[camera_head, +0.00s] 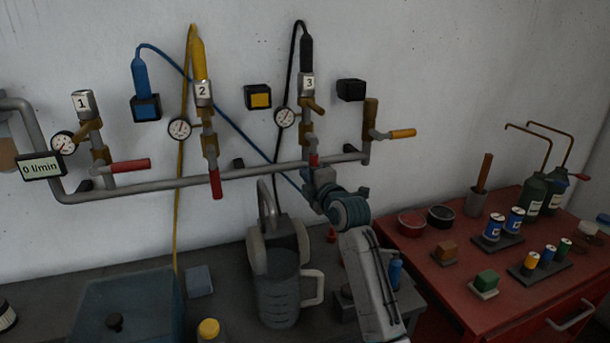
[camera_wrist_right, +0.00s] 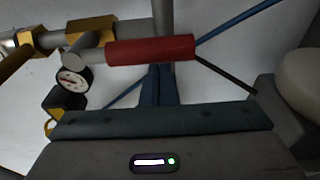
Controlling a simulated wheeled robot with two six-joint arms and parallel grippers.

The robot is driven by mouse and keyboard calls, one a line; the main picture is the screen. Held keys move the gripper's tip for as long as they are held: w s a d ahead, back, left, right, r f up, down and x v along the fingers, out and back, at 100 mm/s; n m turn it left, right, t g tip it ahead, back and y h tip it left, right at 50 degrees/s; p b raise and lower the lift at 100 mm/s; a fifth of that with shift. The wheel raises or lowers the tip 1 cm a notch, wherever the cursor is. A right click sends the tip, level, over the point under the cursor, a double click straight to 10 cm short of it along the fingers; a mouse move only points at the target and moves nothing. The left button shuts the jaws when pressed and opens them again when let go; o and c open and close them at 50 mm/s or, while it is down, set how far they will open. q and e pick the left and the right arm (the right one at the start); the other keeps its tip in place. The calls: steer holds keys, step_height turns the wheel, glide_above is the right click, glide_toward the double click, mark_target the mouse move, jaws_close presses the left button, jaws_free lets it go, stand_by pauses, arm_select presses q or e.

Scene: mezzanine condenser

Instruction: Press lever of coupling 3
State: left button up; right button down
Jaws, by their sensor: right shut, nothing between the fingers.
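Coupling 3 (camera_head: 309,84) is a grey block marked 3 on the wall pipework, with a black hose plug (camera_head: 306,52) upright in its top. A short brass lever (camera_head: 314,106) sticks out to the right just below it. A red valve handle (camera_head: 314,159) hangs lower on the same branch; it lies large across the right wrist view (camera_wrist_right: 150,48). My right gripper (camera_head: 318,178) is shut and empty, just below that red handle and well below the lever. Its closed fingers show in the wrist view (camera_wrist_right: 160,85), close to the handle; contact cannot be told. My left gripper is not in view.
A gauge (camera_head: 285,117) sits left of coupling 3. Coupling 2 (camera_head: 203,92) holds a yellow plug; coupling 1 (camera_head: 82,103) is empty. The blue hose (camera_head: 235,119) crosses toward my gripper. A jug (camera_head: 278,300) stands below, a red cart (camera_head: 410,255) at right.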

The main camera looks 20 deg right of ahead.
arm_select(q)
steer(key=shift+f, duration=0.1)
arm_select(e)
steer(key=shift+d, duration=0.2)
